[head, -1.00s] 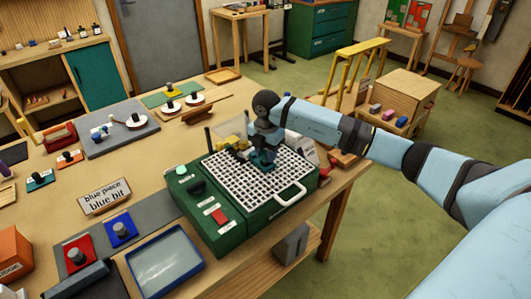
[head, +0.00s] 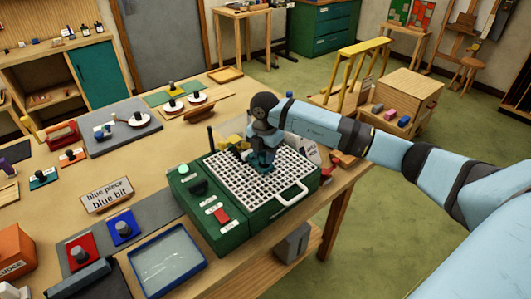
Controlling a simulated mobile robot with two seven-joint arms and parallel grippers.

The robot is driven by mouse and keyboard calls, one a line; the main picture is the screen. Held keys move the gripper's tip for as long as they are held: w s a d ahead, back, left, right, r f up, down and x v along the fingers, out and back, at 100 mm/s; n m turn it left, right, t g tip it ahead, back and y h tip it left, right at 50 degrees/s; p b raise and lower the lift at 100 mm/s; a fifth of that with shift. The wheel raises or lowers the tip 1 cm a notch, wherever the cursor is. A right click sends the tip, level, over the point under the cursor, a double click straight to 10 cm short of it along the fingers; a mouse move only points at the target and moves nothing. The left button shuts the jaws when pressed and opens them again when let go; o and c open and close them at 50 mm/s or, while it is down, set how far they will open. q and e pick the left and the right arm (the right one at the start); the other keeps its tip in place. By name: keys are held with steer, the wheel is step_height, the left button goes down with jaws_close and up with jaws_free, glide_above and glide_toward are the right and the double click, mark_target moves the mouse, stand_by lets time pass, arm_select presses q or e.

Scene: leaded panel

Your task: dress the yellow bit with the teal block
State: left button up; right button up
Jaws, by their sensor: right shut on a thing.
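My right gripper (head: 262,157) reaches in from the right and points down over the white grid top of the green grinder (head: 205,215). It is shut on a dark teal piece (head: 262,164), which looks like the teal block; the jaws and arm hide part of it. The piece is at or just above the grid, and I cannot tell whether it touches. Something yellow (head: 233,141) shows just behind and left of the gripper at the grinder's back; it may be the yellow bit, but its shape is partly hidden. My left gripper is not in view.
A blue-rimmed tray (head: 166,262) and red and blue pads with knobs lie at front left. A "blue piece, blue bit" sign (head: 107,194) stands left. The table's middle is fairly clear.

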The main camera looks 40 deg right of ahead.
steer(key=shift+a, duration=0.45)
steer(key=shift+a, duration=0.25)
steer(key=shift+c, duration=0.3)
steer(key=shift+d, duration=0.15)
steer(key=shift+d, duration=0.6)
steer(key=shift+d, duration=0.25)
steer(key=shift+w+d, duration=0.1)
steer(key=shift+d, duration=0.25)
steer(key=shift+d, duration=0.1)
